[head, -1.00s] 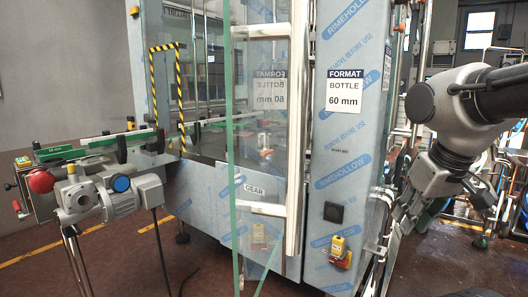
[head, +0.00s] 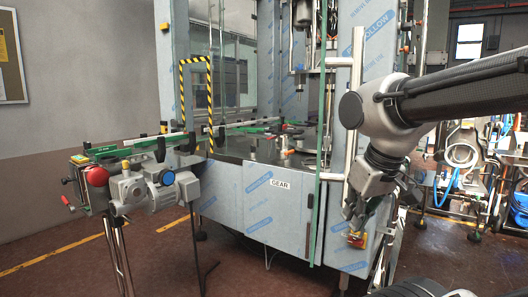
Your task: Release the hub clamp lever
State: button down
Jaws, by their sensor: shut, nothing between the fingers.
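Inside the machine, a small part with an orange-red top (head: 284,139) stands on the dark round deck (head: 240,148). It may be the hub clamp lever, but it is too small to tell its shape or position. My gripper (head: 349,213) is shut and empty, pointing down at the front right of the machine, outside it. It is well to the right of and below the orange-red part. The glass door (head: 318,150) stands nearly edge-on, open, between my gripper and the deck. Its long vertical handle (head: 353,110) is just left of my arm.
A conveyor (head: 130,148) with green rails enters from the left, under a yellow-black striped frame (head: 210,95). A motor (head: 150,190) and red button (head: 97,175) sit below it. A yellow-red switch (head: 356,240) is close below my gripper. The floor at front left is open.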

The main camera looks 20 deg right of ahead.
aim_at(286, 153)
jog(key=i+j+u, duration=0.1)
jog(key=j, duration=0.4)
jog(key=i+u, duration=0.1)
jog(key=i, duration=0.5)
jog(key=i+l, duration=0.15)
jog(key=i, duration=0.45)
jog(key=i+u, duration=0.15)
jog(key=i, duration=0.45)
jog(key=i+l+z, duration=0.3)
jog(key=l, duration=0.25)
jog(key=i+l+z, duration=0.3)
jog(key=i, duration=0.3)
jog(key=l, duration=0.1)
